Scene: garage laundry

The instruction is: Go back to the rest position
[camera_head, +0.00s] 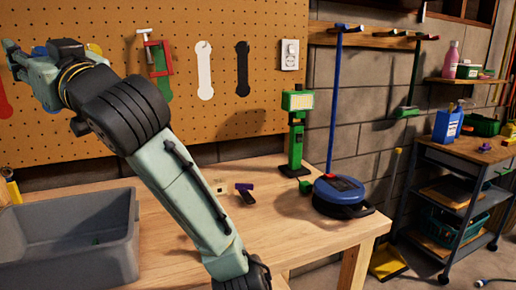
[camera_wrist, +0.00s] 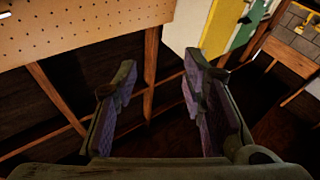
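My gripper (camera_wrist: 160,72) shows in the wrist view with its two purple-padded fingers wide apart and nothing between them. Behind the fingers are wooden posts and dark space, with the pegboard's lower edge at the upper left. In the head view my arm rises from the bottom middle over the workbench (camera_head: 165,268) and bends to the upper left, in front of the pegboard (camera_head: 215,35). The gripper's fingers cannot be made out clearly there.
A grey bin (camera_head: 75,245) stands on the bench at the left. A green-and-black device (camera_head: 296,135), a blue round device (camera_head: 342,192) and small items (camera_head: 245,194) sit right of my arm. A cart (camera_head: 465,155) stands at the far right.

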